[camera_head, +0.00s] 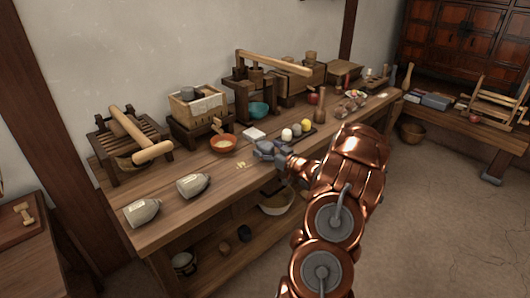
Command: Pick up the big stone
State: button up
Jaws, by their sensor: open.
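My gripper (262,150) is grey, open and seems empty, above the front middle of the long wooden table (235,183). My copper arm comes in from the lower right. I cannot tell for sure which thing is the big stone. A dark rounded lump (244,233) and a brownish one (225,248) sit on the lower shelf, well below my gripper. Dark round pieces (188,93) show at the top of a wooden crate at the back left. Two grey, labelled, bottle-like shapes (142,211) (193,185) lie at the table's front left, apart from my gripper.
An orange bowl (222,144) and a white block (254,133) are close left of my gripper. A dark tray (311,135) with small pots is close right. Wooden presses (130,145) (243,95) stand along the back. The front left tabletop has bare room.

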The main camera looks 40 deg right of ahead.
jog(key=shift+w, duration=0.3)
grip_shut()
dwell(0.6)
